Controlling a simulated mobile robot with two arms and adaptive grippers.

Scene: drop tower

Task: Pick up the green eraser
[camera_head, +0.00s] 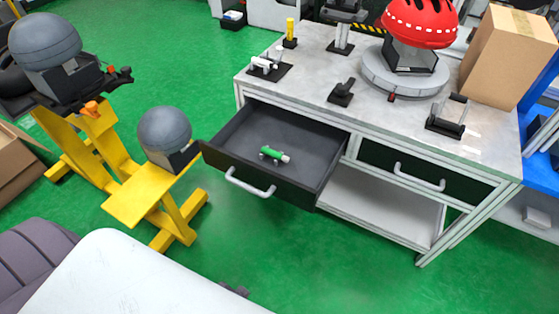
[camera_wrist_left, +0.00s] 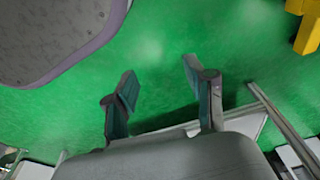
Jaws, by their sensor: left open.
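The green eraser (camera_head: 273,153) lies on the floor of the open drawer (camera_head: 245,135), near its middle. It looks like a small green piece with a whitish right end and dark parts by its left end. My left gripper (camera_wrist_left: 158,70) shows in the left wrist view with its fingers apart, empty, over the green floor. The eraser is not in that wrist view. Neither gripper shows clearly in the head view.
The drawer, with a grey handle (camera_head: 250,184), sticks out of the grey workbench (camera_head: 310,75). A red helmet (camera_head: 420,20) and a cardboard box (camera_head: 508,58) stand on top. A yellow stand (camera_head: 145,200) with a grey dome (camera_head: 164,130) is close to the drawer's left.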

